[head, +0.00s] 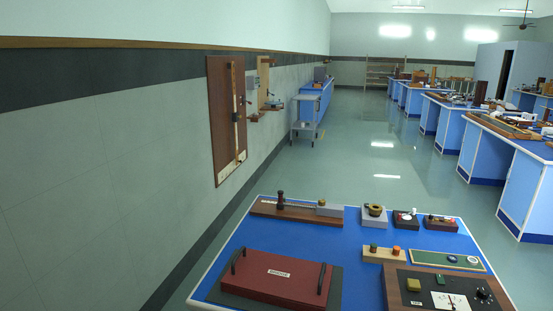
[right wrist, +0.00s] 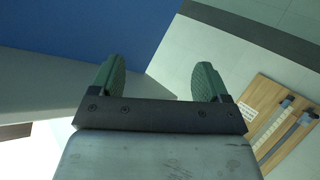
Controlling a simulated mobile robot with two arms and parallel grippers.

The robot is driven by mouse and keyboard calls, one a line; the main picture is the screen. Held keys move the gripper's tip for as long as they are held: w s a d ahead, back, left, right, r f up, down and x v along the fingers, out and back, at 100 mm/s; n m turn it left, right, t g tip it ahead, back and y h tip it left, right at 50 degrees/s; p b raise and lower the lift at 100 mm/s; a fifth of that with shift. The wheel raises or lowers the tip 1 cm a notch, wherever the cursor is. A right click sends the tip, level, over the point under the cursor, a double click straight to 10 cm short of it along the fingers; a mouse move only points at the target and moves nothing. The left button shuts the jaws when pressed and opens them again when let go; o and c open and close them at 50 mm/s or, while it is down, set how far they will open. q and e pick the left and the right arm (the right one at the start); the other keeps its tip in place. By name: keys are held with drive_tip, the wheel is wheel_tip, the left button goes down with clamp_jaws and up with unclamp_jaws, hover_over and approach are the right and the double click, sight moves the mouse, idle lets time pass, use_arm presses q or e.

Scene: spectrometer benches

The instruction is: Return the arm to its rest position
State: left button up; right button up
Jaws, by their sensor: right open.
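My right gripper (right wrist: 156,82) shows in the right wrist view with two green fingers spread wide and nothing between them. Beyond the fingers are a blue surface at the upper left and pale wall or floor. No arm and no gripper of mine shows in the head view, so the left gripper is out of sight.
A blue bench (head: 228,256) in front holds a dark red case (head: 275,277), a meter panel (head: 445,290) and several small instruments. A wooden board (head: 224,130) hangs on the left wall. A grey cart (head: 306,125) stands farther back. More blue benches (head: 530,190) line the right; the aisle floor is clear.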

drive_tip(key=s+d+f+m+g+h+b, duration=0.25)
drive_tip(key=s+f+m+g+h, duration=0.2)
drive_tip(key=s+f, duration=1.05)
drive_tip(key=s+f+m+g+b, duration=0.1)
drive_tip(key=s+f+g, duration=0.2)
drive_tip(key=s, duration=0.7)
drive_tip(key=s+f+m+g, duration=0.2)
drive_tip(key=s+f+g, duration=0.1)
drive_tip(key=s, duration=0.8)
drive_tip(key=shift+s+a+f+b, duration=0.2)
drive_tip(key=shift+f+b, duration=0.15)
drive_tip(key=shift+f, duration=0.15)
